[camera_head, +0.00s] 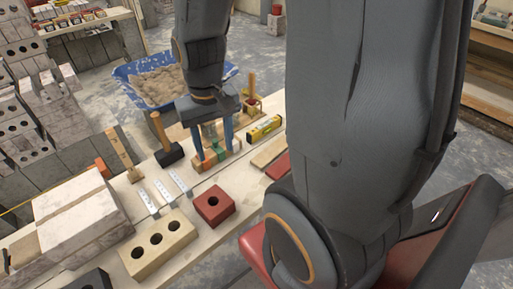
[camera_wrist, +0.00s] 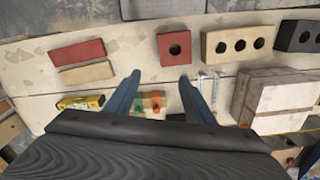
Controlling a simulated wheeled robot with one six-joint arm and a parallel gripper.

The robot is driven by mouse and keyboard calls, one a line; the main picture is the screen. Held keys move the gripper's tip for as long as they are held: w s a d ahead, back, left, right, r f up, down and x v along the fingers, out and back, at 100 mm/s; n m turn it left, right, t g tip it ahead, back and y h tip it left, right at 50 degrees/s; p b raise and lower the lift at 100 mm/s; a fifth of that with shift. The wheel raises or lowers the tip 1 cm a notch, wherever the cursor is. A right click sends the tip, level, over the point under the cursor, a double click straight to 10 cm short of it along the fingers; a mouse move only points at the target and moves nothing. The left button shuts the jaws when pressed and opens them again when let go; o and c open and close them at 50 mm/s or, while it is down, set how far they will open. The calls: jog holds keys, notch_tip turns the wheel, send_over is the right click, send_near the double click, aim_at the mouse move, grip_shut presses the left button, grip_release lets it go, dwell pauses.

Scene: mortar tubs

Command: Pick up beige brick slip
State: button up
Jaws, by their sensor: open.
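The beige brick slip (camera_head: 268,151) lies flat on the bench, alongside a red brick slip (camera_head: 278,167). In the wrist view the beige brick slip (camera_wrist: 86,76) is left of my gripper (camera_wrist: 160,76), apart from it, with the red brick slip (camera_wrist: 76,53) just above it. In the head view my gripper (camera_head: 214,153) points down, with its two blue fingers spread wide and nothing seen held. Its fingertips appear over or near a row of small coloured pieces; the exact height is unclear. My arm covers part of the bench near the slips.
A yellow level (camera_head: 264,128) lies near the beige slip. A red one-hole brick (camera_head: 212,205), a beige three-hole brick (camera_head: 158,246), a mallet (camera_head: 167,145) and grey-white blocks (camera_head: 80,215) stand on the bench. A blue tub (camera_head: 135,72) is behind.

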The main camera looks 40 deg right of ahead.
jog(key=w+d+f+m+p, duration=0.2)
jog(key=w+d+m, duration=0.15)
jog(key=d, duration=0.25)
jog(key=w+d+f+m+p, duration=0.2)
jog(key=w+d+f+m, duration=0.15)
jog(key=d, duration=0.25)
jog(key=m+p, duration=0.4)
jog(key=m, duration=0.3)
send_over(273, 150)
notch_tip(273, 150, down, 9)
jog(key=shift+w+d+f, duration=0.1)
jog(key=shift+f+p, duration=1.05)
jog(key=shift+f, duration=2.4)
jog(key=shift+c, duration=0.4)
jog(key=c, duration=0.9)
jog(key=shift+r, duration=0.1)
jog(key=shift+c, duration=0.2)
